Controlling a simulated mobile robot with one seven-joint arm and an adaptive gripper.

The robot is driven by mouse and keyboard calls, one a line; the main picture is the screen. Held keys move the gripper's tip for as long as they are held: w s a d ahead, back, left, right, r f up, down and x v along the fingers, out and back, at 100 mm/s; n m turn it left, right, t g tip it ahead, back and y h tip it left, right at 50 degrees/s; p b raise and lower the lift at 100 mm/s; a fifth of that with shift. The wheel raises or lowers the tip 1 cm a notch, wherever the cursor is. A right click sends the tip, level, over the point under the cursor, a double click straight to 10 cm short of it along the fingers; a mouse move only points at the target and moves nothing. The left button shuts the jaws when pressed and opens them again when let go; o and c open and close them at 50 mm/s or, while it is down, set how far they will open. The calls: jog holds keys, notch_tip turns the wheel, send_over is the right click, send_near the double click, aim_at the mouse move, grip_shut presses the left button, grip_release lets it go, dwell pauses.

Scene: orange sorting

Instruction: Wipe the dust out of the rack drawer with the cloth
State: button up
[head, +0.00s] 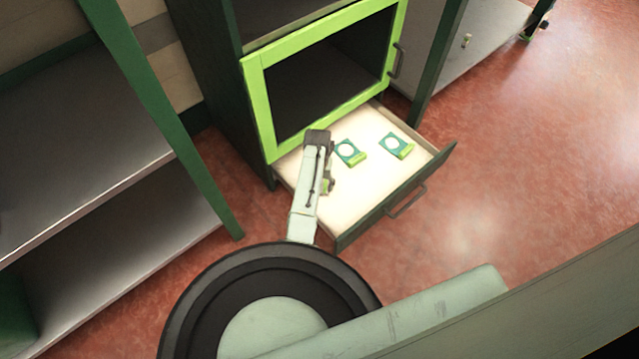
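The rack drawer (385,178) is pulled open below the green-framed compartment, with a pale floor and a dark front. Two flat green items with white round centres, a left one (350,153) and a right one (396,146), lie inside it. My arm reaches over the drawer's left side. My gripper (328,184) is small and mostly hidden beside the arm, low over the left part of the drawer. A small yellow-green patch shows at its tip; I cannot tell whether this is the cloth. No cloth is clearly seen elsewhere. Dust cannot be made out.
The rack's lime-green door frame (262,108) stands just above the drawer. The drawer handle (407,202) sticks out at the front. A grey shelf unit (90,190) with a green post stands at left. Red floor (500,190) is clear at right.

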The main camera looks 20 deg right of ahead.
jog(key=shift+w+a, duration=0.15)
jog(key=shift+w, duration=0.15)
jog(key=shift+w+r+p, duration=0.2)
jog(key=shift+r+p, duration=0.15)
jog(key=shift+p, duration=0.25)
notch_tip(320, 180, up, 3)
jog(key=shift+f+p, duration=0.1)
jog(key=shift+p, duration=0.65)
notch_tip(320, 180, up, 5)
jog(key=p, duration=0.4)
jog(key=shift+s+f, duration=0.15)
